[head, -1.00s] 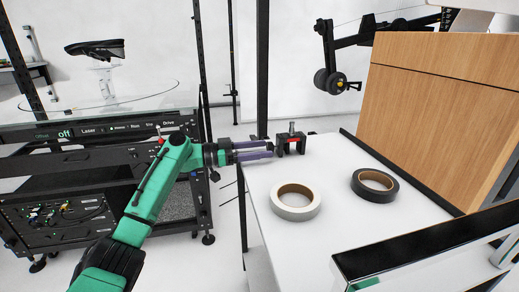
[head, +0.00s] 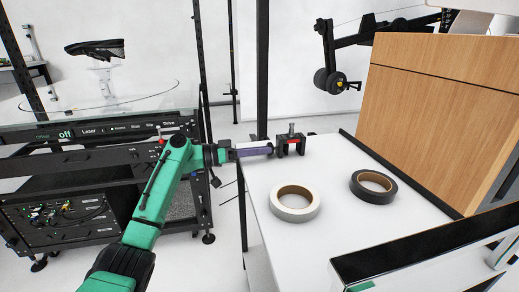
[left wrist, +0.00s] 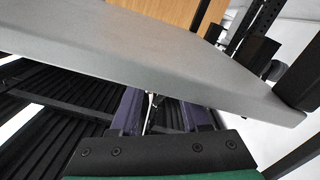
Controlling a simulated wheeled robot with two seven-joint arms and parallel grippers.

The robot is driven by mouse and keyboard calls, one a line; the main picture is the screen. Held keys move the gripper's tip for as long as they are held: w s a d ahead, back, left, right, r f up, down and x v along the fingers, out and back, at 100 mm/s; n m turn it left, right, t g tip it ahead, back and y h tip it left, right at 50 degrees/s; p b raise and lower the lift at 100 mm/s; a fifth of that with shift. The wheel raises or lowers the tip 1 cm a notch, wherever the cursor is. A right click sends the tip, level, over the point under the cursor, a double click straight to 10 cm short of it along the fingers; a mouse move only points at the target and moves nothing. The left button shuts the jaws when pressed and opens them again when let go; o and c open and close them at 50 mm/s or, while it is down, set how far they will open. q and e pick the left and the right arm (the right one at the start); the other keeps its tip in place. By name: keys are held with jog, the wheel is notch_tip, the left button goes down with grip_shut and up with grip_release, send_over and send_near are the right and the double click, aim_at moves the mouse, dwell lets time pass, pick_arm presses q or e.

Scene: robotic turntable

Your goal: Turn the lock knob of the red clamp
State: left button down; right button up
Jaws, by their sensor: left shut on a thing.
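The red clamp (head: 291,145) sits at the far left edge of the white table. It has a black U-shaped body, a small red part and an upright metal pin on top. My left gripper (head: 272,149) reaches in from the left, its purple fingers close together and their tips at the clamp's left side. It is shut on the clamp's lock knob, which the fingertips hide in the head view. In the left wrist view, a small metallic piece (left wrist: 152,112) shows between the fingers, too dark to make out well. My right gripper is not in view.
A white tape roll (head: 276,205) and a black tape roll (head: 358,191) lie on the white table (head: 335,215). A wooden box (head: 430,110) stands at the right. A black post (head: 262,70) rises behind the clamp. The turntable rig (head: 60,150) stands at the left.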

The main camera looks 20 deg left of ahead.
pick_arm(q)
jog(key=shift+c, duration=1.9)
grip_release()
